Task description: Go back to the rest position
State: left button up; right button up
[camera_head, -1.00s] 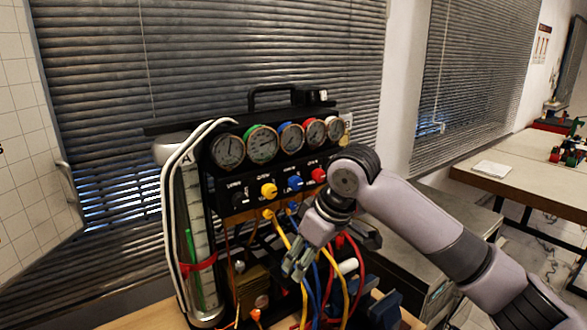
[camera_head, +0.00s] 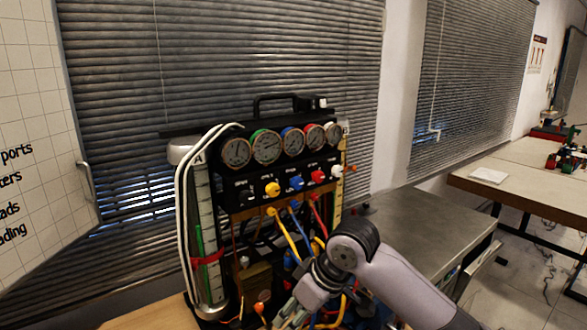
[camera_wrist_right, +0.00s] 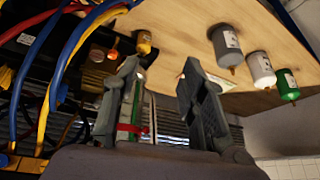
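My right arm comes in from the lower right of the head view. Its gripper (camera_head: 288,318) is low in front of the gauge rig (camera_head: 225,195), beside the coloured hoses, and partly cut off by the bottom edge. In the right wrist view the two fingers of the right gripper (camera_wrist_right: 163,75) stand apart with nothing between them. The rig carries a row of round gauges (camera_head: 267,147) and coloured knobs (camera_head: 272,189). I cannot tell from these views whether the fingers touch any hose. My left gripper is not in view.
Yellow, blue and red hoses (camera_wrist_right: 72,60) run close to the gripper. The wrist view looks upside down and shows a wooden tabletop (camera_wrist_right: 180,30) with grey (camera_wrist_right: 226,42), white (camera_wrist_right: 260,68) and green (camera_wrist_right: 287,84) canisters. A grey cabinet (camera_head: 420,235) stands right of the rig.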

jog(key=s+d+f+m+t+y, duration=0.1)
jog(key=s+d+f+m, duration=0.2)
jog(key=s+f, duration=0.9)
jog(key=s+d+f+m+h, duration=0.3)
jog(key=s+d+f, duration=0.2)
jog(key=s+d, duration=0.35)
jog(key=s+d+f+m+h, duration=0.2)
jog(key=s+d+f, duration=0.4)
jog(key=s+d, duration=0.25)
notch_tip(320, 180, down, 28)
jog(key=s+r+g, duration=0.1)
jog(key=s, duration=0.1)
jog(key=s+d+f+g, duration=0.1)
jog(key=s+d+f, duration=0.2)
jog(key=s+f, duration=1.2)
jog(key=shift+s+g+b, duration=0.2)
jog(key=shift+g+b, duration=0.1)
jog(key=shift+b, duration=0.1)
